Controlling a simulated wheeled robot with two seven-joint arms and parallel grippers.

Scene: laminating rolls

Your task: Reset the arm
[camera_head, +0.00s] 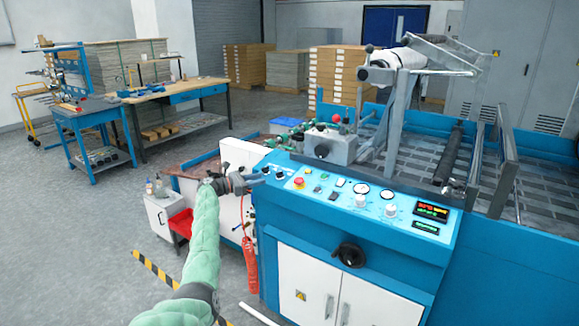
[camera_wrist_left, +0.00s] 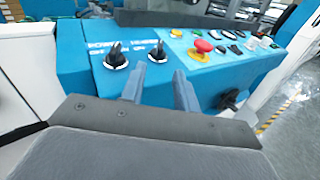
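My left arm, in a green sleeve, reaches up from the bottom of the head view. Its gripper (camera_head: 256,179) is at the left end of the blue control panel (camera_head: 335,198). In the left wrist view the two fingers of my left gripper (camera_wrist_left: 128,88) stand apart with nothing between them. Beyond the fingertips are two black rotary knobs (camera_wrist_left: 116,56) and (camera_wrist_left: 158,52), apart from the fingers. A red button on a yellow base (camera_wrist_left: 202,47) is to their right. My right gripper shows in neither view.
The laminating machine's rollers and frame (camera_head: 440,150) fill the right. A black handwheel (camera_head: 350,255) sticks out of the machine's front. A white cabinet (camera_head: 163,214) stands left of the arm. Grey floor (camera_head: 70,250) is open at the left.

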